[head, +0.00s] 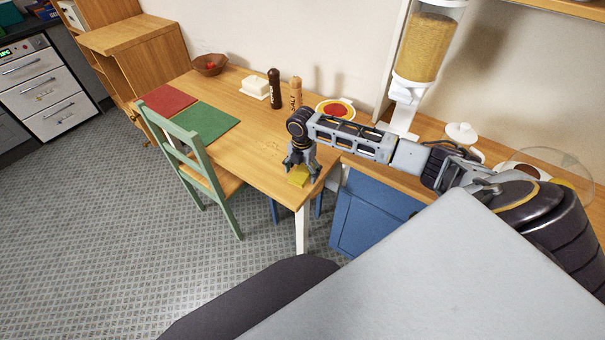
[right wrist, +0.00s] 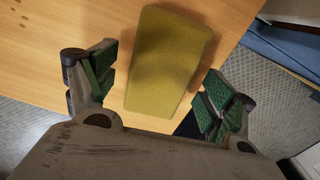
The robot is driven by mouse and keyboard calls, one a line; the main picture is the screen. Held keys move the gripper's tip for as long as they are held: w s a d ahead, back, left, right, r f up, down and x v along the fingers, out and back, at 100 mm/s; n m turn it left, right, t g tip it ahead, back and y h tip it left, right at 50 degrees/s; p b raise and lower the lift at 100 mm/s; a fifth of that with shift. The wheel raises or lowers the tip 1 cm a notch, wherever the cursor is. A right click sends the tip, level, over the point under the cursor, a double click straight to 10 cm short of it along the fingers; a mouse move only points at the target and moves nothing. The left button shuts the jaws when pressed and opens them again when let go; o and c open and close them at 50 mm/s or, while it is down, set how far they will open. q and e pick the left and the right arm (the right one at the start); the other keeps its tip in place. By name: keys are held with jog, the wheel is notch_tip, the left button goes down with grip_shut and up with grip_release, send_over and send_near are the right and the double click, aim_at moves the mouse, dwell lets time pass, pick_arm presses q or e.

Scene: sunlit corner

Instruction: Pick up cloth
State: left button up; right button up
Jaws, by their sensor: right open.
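The cloth (head: 298,176) is a small yellow rectangular piece near the corner of the wooden table. In the right wrist view the cloth (right wrist: 168,60) lies flat on the wood, with a shadow across it. My right gripper (head: 301,173) is directly over the cloth, pointing down. In the right wrist view my right gripper (right wrist: 160,92) is open, with one green-padded finger on each side of the cloth and gaps between. I cannot tell how far the fingertips are above the tabletop. My left gripper is not in view.
The wooden table (head: 255,150) also holds a red mat (head: 168,100), a green mat (head: 206,121), a bowl (head: 209,66), a butter dish (head: 255,88), a pepper mill (head: 274,88), a salt mill (head: 296,92) and a plate (head: 335,108). A green chair (head: 205,165) stands at its left. A blue cabinet (head: 370,215) is close on the right.

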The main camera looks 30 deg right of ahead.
aim_at(302, 172)
jog(key=c, duration=1.1)
notch_tip(302, 172, up, 10)
dwell(0.6)
jog(key=o, duration=0.3)
jog(key=shift+c, duration=1)
jog(key=shift+r+p, duration=0.15)
jog(key=shift+p, duration=0.2)
